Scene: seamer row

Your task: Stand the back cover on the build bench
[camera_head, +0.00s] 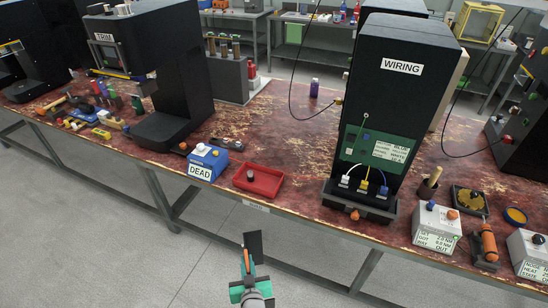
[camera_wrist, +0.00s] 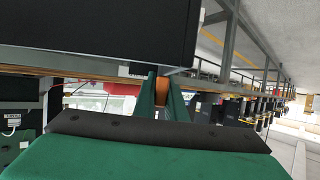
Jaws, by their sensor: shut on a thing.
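My gripper (camera_head: 247,270) is in front of the near edge of the long bench, over the floor. Its teal fingers, also in the wrist view (camera_wrist: 160,95), are shut on an orange grip (camera_wrist: 165,83). A flat black panel (camera_head: 254,247), which looks like the back cover, is at the fingertips; it fills the upper left of the wrist view (camera_wrist: 100,30). In the head view it is seen nearly edge-on, clear of the bench. The long bench with a worn red-brown top (camera_head: 285,140) is ahead; I cannot tell whether it is the build bench.
A black WIRING tower (camera_head: 400,90) stands right of centre, a black TRIM machine (camera_head: 165,70) at left. A red tray (camera_head: 258,180) and a blue-and-white DEAD box (camera_head: 208,163) sit near the front edge. Bare top lies between tray and tower. Grey legs support the bench.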

